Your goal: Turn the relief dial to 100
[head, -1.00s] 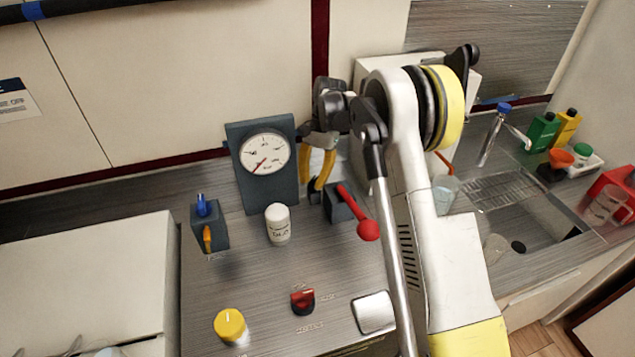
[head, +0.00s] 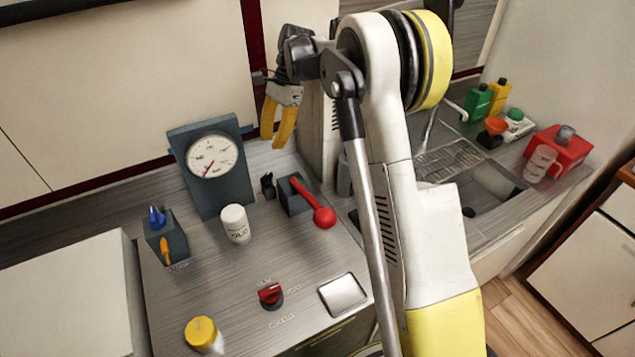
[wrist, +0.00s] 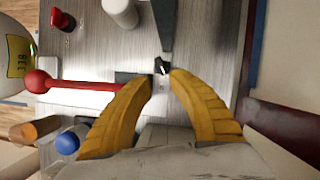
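A red knob (head: 270,294) sits low on the grey counter with small printed marks around it, too small to read. It looks like the relief dial. It also shows in the wrist view (wrist: 60,18). A yellow knob (head: 201,334) with a white pointer line stands left of it. A gauge (head: 212,156) on a dark upright plate has a red needle toward the lower left. My gripper (head: 274,142) hangs right of the gauge, behind the red lever, away from both knobs. In the wrist view its yellow fingers (wrist: 162,76) are apart with nothing held.
A red ball-ended lever (head: 314,206) juts from a dark block. A sink (head: 480,190) lies right. The counter between the knobs is clear.

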